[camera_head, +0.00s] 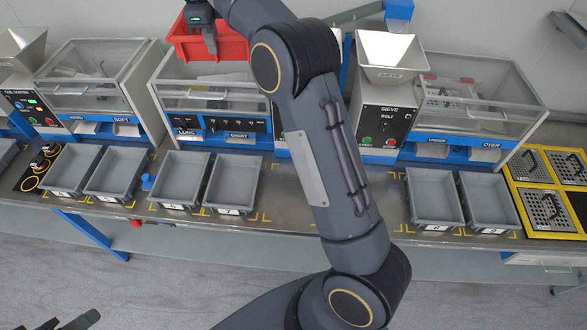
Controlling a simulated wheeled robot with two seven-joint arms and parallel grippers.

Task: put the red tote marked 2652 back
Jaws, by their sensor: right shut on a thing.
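Grey trays stand along the bench front: several at left (70,170), two at right (433,198). Machines with clear lids and a hopper (391,55) stand behind. Perforated plates (546,209) lie in a yellow frame at far right. Yellow-marked bare bench shows between trays, partly behind my arm.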

